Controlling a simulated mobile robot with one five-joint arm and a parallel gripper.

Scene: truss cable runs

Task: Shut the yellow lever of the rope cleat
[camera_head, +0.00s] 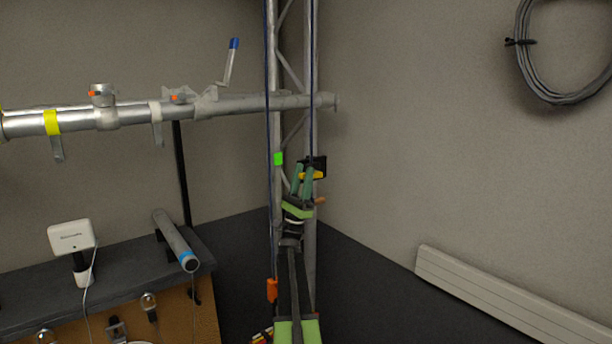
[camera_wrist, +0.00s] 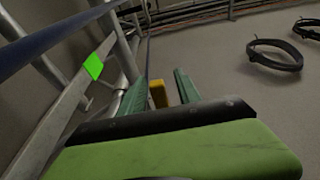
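The rope cleat (camera_head: 320,161) is a black block on the right upright of the truss. Its yellow lever (camera_head: 314,176) sticks out below the block, just beside my gripper (camera_head: 302,168). The fingers stand apart. I cannot tell whether either touches the lever. The cleat's black body is not clear in the wrist view, and my fingers and arm cover part of the upright in the head view.
A bright green marker (camera_head: 278,159) sits on the truss's left side. An orange piece (camera_head: 272,290) hangs on the left rope, and an orange-brown peg (camera_head: 320,200) is just below the cleat. A horizontal pipe (camera_head: 230,104) crosses above. A coiled cable (camera_head: 560,50) hangs on the right wall.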

